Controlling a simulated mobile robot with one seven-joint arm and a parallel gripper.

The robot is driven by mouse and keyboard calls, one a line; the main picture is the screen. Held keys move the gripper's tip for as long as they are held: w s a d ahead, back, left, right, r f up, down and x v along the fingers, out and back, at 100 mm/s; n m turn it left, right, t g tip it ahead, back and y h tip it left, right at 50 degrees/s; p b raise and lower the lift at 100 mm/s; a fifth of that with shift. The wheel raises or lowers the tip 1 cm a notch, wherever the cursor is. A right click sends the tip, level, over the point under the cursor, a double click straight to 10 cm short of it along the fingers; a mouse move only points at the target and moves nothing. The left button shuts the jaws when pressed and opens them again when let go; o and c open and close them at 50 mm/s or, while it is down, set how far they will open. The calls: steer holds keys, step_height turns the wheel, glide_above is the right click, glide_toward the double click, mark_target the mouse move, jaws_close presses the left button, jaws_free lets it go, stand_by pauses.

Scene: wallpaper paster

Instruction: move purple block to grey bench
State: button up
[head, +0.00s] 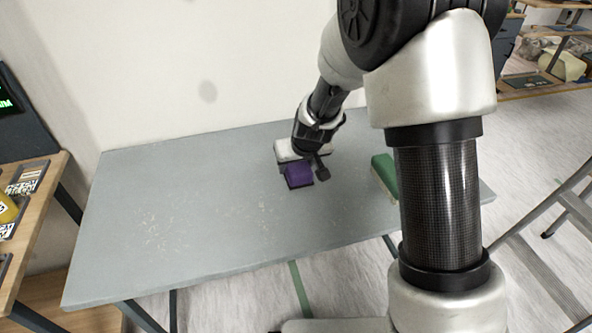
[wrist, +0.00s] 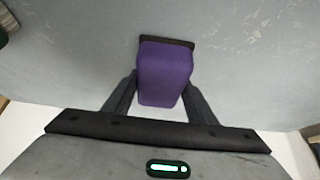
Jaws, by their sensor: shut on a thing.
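The purple block (head: 299,175) is at the grey bench (head: 200,210), toward the back right of its top. It also shows in the wrist view (wrist: 164,75), upper middle, with a dark edge at its far end. My gripper (head: 304,172) is shut on the purple block; in the wrist view its dark fingers (wrist: 160,92) lie along both sides of the block. The block is over the bench top and looks low against it. Whether its underside touches the bench I cannot tell.
A green block (head: 384,172) lies to the right, partly behind my arm. The bench's left and front are clear. A wooden table (head: 35,215) stands left; a metal ladder (head: 540,265) right.

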steer(key=shift+f, duration=0.6)
steer(key=shift+f, duration=0.2)
steer(key=o, duration=1.1)
steer(key=shift+o, duration=0.2)
steer(key=shift+r, duration=0.1)
